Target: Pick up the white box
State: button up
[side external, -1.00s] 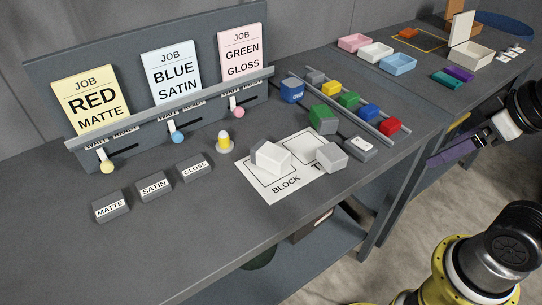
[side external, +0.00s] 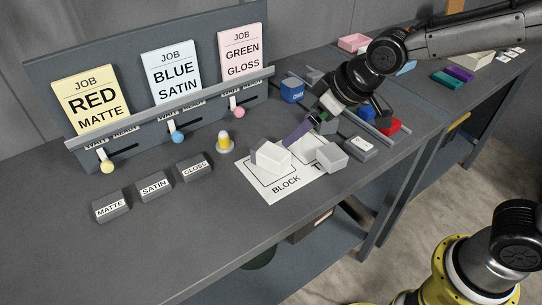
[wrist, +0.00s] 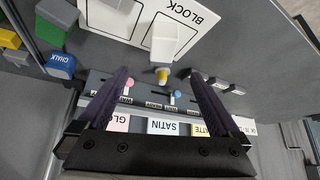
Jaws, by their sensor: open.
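The white box (side external: 272,157) sits on the left outlined area of the white BLOCK mat (side external: 277,191). In the wrist view the white box (wrist: 166,42) lies beyond the fingertips, near the top centre. My gripper (side external: 300,132) is beside and behind the box in the side view, with its purple fingers pointing down and left. In the wrist view my gripper (wrist: 160,75) has its fingers wide apart with nothing between them. A light grey box (side external: 331,156) stands on the mat's right part, apart from the white box.
A yellow-and-white lamp (side external: 223,141) stands left of the mat. Labelled blocks MATTE (side external: 111,206), SATIN (side external: 154,186) and GLOSS (side external: 195,168) lie farther left. A blue CHALK block (side external: 292,90) and coloured blocks are behind. The front left table is clear.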

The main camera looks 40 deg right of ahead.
aim_at(273, 151)
jog(key=x, duration=1.3)
jog(key=shift+a+f, duration=0.3)
jog(key=shift+f, duration=0.1)
jog(key=shift+w, duration=0.1)
jog(key=c, duration=1.6)
jog(key=shift+o, duration=0.2)
jog(key=shift+r, duration=0.1)
